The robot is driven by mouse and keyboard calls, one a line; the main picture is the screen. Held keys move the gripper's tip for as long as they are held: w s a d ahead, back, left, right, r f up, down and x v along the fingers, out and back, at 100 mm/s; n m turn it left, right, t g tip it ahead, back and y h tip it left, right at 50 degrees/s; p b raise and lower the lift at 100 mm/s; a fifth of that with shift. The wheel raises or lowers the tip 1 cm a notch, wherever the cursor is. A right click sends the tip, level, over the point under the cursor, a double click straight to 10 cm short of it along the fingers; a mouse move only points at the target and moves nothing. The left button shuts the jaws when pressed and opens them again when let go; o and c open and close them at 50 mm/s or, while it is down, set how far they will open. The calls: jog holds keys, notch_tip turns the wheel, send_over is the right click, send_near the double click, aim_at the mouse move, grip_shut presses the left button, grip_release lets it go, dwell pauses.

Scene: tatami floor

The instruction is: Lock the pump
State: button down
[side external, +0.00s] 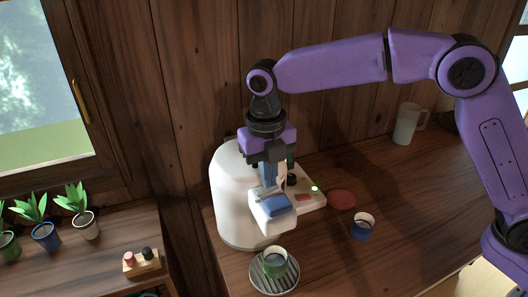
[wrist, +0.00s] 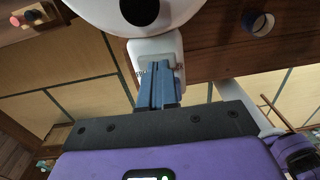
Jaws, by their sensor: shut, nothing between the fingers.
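A white, dome-shaped dispenser (side external: 235,195) stands on the wooden counter; I take it to be the pump. A side panel (side external: 318,199) carries a black knob, a red button and a lit green light. My gripper (side external: 268,183) points down just above and behind the blue pad, its blue fingers shut and empty. Whether they touch the dispenser cannot be told. In the wrist view the fingers (wrist: 157,78) overlap the white spout head (wrist: 155,48). The lock part cannot be made out.
A green cup (side external: 274,262) stands on a round grille (side external: 262,283) below the spout. Potted plants (side external: 82,221) and a small knobbed block (side external: 143,264) are left.

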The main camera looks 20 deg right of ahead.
notch_tip(320, 180, up, 13)
jog(key=a, duration=0.2)
jog(key=shift+a, duration=0.15)
jog(key=shift+r, duration=0.1)
dwell(0.6)
jog(key=s+d+f+m, duration=0.5)
jog(key=s+d+m, duration=0.3)
jog(key=s+d, duration=0.15)
jog(key=s+d+f+m, duration=0.5)
jog(key=s+d+m, duration=0.35)
jog(key=d, duration=0.25)
jog(key=s+d+f+m, duration=0.5)
jog(key=s+d+m, duration=0.2)
jog(key=s+d, duration=0.3)
notch_tip(320, 180, up, 14)
jog(key=n+h, duration=0.2)
jog(key=n, duration=2.2)
send_over(258, 192)
jog(key=shift+m, duration=0.25)
jog(key=x, duration=1.3)
